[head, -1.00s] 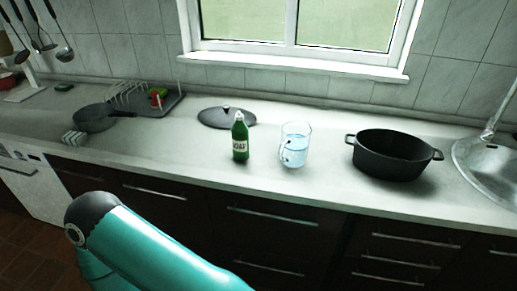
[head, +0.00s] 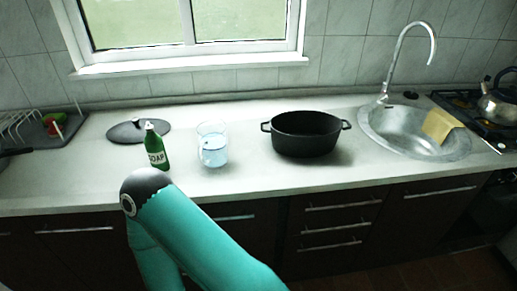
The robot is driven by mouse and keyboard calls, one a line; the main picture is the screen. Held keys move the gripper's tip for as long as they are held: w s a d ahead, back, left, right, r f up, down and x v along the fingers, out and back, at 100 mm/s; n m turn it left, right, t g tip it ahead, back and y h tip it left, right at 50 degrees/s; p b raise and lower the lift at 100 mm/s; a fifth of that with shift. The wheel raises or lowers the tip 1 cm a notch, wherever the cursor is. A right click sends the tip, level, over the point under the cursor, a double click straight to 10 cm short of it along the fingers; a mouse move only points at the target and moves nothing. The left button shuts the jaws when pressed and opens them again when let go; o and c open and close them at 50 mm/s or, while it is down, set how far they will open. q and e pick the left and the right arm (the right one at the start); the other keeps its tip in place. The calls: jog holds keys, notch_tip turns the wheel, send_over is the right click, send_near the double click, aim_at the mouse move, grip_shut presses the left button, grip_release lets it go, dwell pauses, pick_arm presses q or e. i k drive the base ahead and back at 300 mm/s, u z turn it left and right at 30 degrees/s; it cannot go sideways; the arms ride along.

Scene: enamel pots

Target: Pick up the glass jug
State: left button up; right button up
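The glass jug (head: 213,146) stands upright on the pale counter, with what looks like bluish water in it. It is between the green soap bottle (head: 155,148) and the black pot (head: 305,134). My teal arm with a dark joint shows at the bottom, below and in front of the bottle and jug, apart from them in the picture. Neither gripper shows in the view.
A dark lid (head: 137,131) lies behind the soap bottle. A dish rack (head: 30,128) is at the far left. A sink (head: 415,135) with a yellow cloth (head: 438,126) and a stove with a kettle (head: 499,98) are at right. Counter in front of the jug is clear.

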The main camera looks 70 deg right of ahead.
aim_at(212, 150)
jog(key=z, duration=0.15)
jog(key=i, duration=0.25)
jog(key=z, duration=2.45)
jog(key=k, duration=0.6)
jog(key=z, duration=0.2)
jog(key=i, duration=0.6)
jog(key=u, duration=0.2)
jog(key=k, duration=0.5)
jog(key=z, duration=0.2)
jog(key=i, duration=0.2)
jog(key=u, duration=0.05)
